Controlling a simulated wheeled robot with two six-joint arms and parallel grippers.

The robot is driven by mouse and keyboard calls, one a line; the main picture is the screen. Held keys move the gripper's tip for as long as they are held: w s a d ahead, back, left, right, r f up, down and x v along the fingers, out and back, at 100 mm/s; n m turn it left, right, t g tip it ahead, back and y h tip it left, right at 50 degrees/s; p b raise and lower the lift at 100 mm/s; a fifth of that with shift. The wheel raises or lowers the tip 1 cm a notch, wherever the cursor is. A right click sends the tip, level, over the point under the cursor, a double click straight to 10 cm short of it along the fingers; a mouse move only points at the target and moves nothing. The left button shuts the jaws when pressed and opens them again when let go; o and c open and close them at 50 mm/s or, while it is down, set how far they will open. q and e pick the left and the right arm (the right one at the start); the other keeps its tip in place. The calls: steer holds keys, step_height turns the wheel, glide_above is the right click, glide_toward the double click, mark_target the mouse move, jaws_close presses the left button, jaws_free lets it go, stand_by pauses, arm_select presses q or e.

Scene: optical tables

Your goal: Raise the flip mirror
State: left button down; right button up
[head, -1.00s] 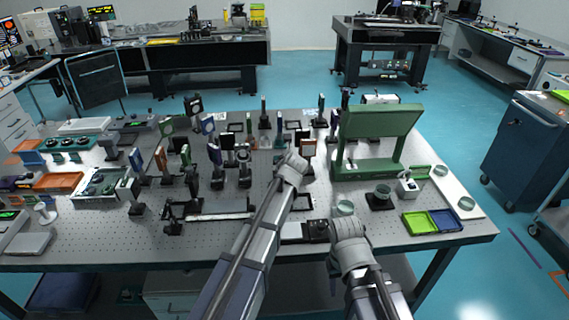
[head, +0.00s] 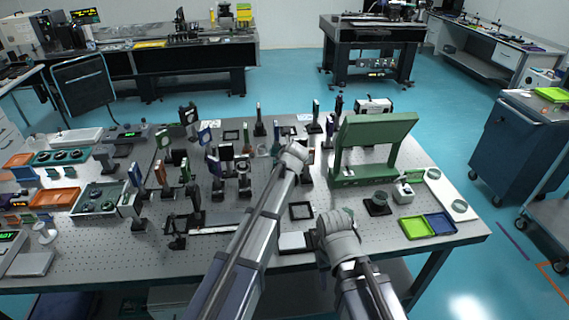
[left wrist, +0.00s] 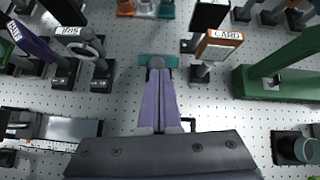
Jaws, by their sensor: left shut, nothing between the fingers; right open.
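I cannot tell for certain which piece is the flip mirror. A black square frame (head: 301,211) lies low on the perforated table between my arms in the head view. My left gripper (left wrist: 157,78) is shut and empty in the left wrist view, its long purple fingers pointing at a teal block (left wrist: 146,60) with a grey part. In the head view the left gripper (head: 293,155) is above the table middle, its fingertips hidden. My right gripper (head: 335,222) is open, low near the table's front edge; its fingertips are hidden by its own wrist.
Several upright optics on posts crowd the table left of my left arm. A card on a post (left wrist: 217,48) and a green stand (head: 370,150) are to its right. A white square (head: 292,241) lies beside my right gripper. Green (head: 417,228) and blue (head: 441,223) trays lie at right.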

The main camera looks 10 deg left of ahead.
arm_select(q)
steer(key=w, duration=0.1)
steer(key=w+a+r+p, duration=0.1)
steer(key=w, duration=0.1)
steer(key=w+r+p, duration=0.1)
steer(key=w, duration=0.1)
steer(key=shift+w+a+r, duration=0.15)
steer(key=shift+a, duration=0.1)
steer(key=shift+w+a+r, duration=0.1)
steer(key=shift+w+a, duration=0.05)
steer(key=shift+w, duration=0.4)
steer(key=shift+w+a, duration=0.15)
steer(key=shift+w, duration=0.4)
steer(key=shift+s+d+r, duration=0.1)
steer(key=shift+s+d, duration=0.1)
steer(key=shift+s, duration=0.2)
steer(key=s, duration=0.1)
steer(key=s+d+p, duration=0.1)
steer(key=s+r, duration=0.1)
steer(key=shift+s+d, duration=0.15)
steer(key=shift+d, duration=0.05)
step_height(320, 180, up, 10)
steer(key=p, duration=1)
steer(key=shift+w+f, duration=0.15)
steer(key=shift+w, duration=0.05)
steer(key=shift+d, duration=0.1)
